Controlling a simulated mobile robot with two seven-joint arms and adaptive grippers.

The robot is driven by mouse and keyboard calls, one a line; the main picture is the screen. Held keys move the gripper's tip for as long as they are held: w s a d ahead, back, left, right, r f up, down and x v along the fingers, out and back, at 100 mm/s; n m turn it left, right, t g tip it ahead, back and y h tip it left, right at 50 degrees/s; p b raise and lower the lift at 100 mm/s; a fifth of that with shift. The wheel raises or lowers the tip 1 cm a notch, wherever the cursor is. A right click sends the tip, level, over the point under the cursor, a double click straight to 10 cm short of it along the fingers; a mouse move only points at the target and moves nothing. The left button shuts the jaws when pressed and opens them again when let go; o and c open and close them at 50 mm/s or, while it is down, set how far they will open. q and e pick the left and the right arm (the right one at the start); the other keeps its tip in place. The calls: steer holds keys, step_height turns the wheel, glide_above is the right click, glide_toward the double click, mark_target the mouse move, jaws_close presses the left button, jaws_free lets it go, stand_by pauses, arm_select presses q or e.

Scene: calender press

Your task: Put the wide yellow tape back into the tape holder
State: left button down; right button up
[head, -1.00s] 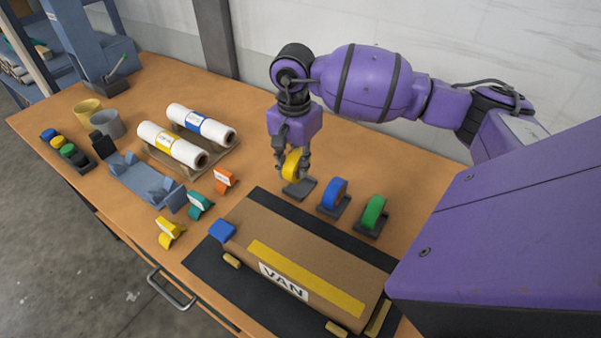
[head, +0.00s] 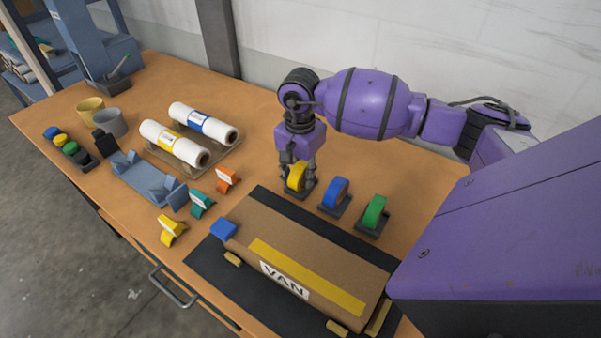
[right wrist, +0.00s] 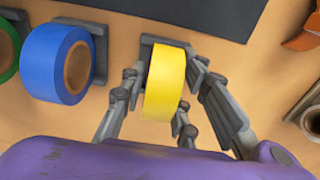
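The wide yellow tape (head: 297,177) sits upright at its small dark tape holder (head: 301,193), leftmost of a row of three. In the right wrist view the yellow tape (right wrist: 165,84) stands over the dark holder, part of which shows behind it. My right gripper (head: 299,168) is above and behind the tape, pointing down. In the right wrist view its fingers (right wrist: 164,88) are spread on either side of the tape, with small gaps. How deeply the tape is seated is partly hidden. My left gripper is not in view.
Blue tape (head: 335,193) and green tape (head: 374,211) stand in holders to the right. A cardboard box (head: 290,248) marked VAN lies in front on a dark mat. White rolls (head: 174,142) are on a rack to the left, with small coloured clamps (head: 201,203) between.

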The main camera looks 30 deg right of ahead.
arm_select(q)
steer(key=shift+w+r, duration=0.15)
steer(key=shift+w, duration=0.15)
arm_select(e)
steer(key=shift+o, duration=0.5)
steer(key=shift+r, duration=0.15)
steer(key=shift+r, duration=0.25)
step_height(320, 180, up, 10)
steer(key=shift+a+r, duration=0.1)
steer(key=shift+r, duration=0.1)
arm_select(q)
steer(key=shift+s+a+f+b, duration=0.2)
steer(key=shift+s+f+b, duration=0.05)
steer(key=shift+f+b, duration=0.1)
arm_select(e)
steer(key=shift+r, duration=0.7)
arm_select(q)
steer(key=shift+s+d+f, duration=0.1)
arm_select(e)
steer(key=shift+f, duration=0.1)
